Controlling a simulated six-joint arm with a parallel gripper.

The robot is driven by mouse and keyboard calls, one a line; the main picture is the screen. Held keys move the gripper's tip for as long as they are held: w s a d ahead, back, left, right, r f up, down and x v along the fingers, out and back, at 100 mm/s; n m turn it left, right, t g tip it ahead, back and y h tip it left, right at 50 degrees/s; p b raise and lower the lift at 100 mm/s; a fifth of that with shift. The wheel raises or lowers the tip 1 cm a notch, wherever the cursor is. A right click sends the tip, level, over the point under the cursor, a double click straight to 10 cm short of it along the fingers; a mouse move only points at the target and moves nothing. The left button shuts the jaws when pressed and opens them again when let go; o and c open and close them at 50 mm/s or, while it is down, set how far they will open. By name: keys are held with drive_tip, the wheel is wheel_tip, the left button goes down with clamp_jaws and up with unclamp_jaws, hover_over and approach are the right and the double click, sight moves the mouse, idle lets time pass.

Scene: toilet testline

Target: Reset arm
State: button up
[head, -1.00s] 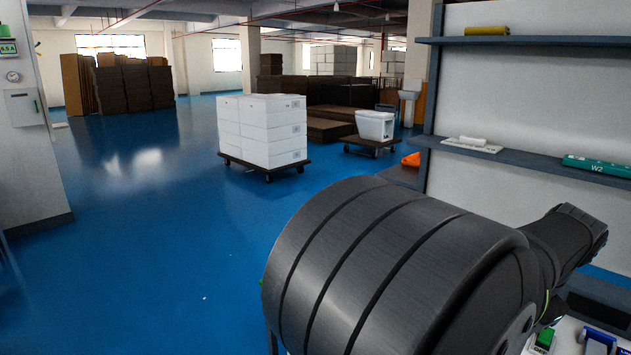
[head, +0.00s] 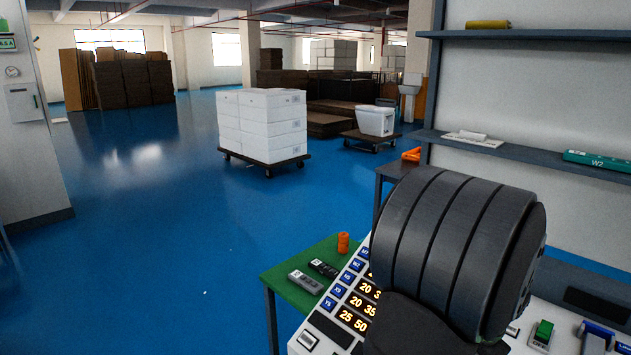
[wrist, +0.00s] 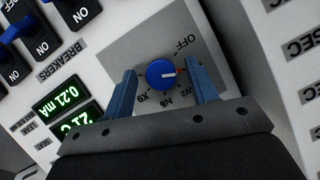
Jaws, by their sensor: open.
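My arm (head: 455,250) fills the lower right of the head view, over a white control panel (head: 328,340). My gripper (wrist: 164,95) shows in the wrist view with its two blue fingers apart. A round blue knob (wrist: 161,74) with a white and red mark lies between the fingers as seen there, on a grey plate labelled OFF, W2, N6 and X9. I cannot tell how far the fingertips are from the panel. The gripper itself is hidden in the head view.
A green table (head: 290,294) holds two remotes and an orange object (head: 343,242). Breaker switches (wrist: 14,67) and green displays (wrist: 58,101) flank the knob. Shelves (head: 520,146) stand at the right.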

drive_tip(key=n+g, duration=0.1)
drive_tip(key=n, duration=0.1)
drive_tip(key=n+h, duration=0.1)
drive_tip(key=n, duration=0.2)
drive_tip(key=shift+w+a+g, duration=0.1)
drive_tip(key=shift+w+g, duration=0.05)
drive_tip(key=shift+g, duration=0.25)
drive_tip(key=shift+n, duration=0.4)
drive_tip(key=r, duration=0.8)
drive_tip(key=shift+w+a+r, duration=0.1)
drive_tip(key=shift+a+r, duration=0.1)
drive_tip(key=shift+r, duration=0.1)
idle(0.7)
wheel_tip(320, 180, up, 8)
drive_tip(key=a+n+h, duration=0.2)
drive_tip(key=n, duration=0.1)
drive_tip(key=f, duration=0.5)
drive_tip(key=d+f, duration=0.1)
drive_tip(key=f, duration=0.5)
drive_tip(key=d+f, duration=0.1)
drive_tip(key=f, duration=0.4)
drive_tip(key=shift+s+d+f, duration=0.2)
drive_tip(key=shift+f, duration=0.1)
drive_tip(key=c, duration=1)
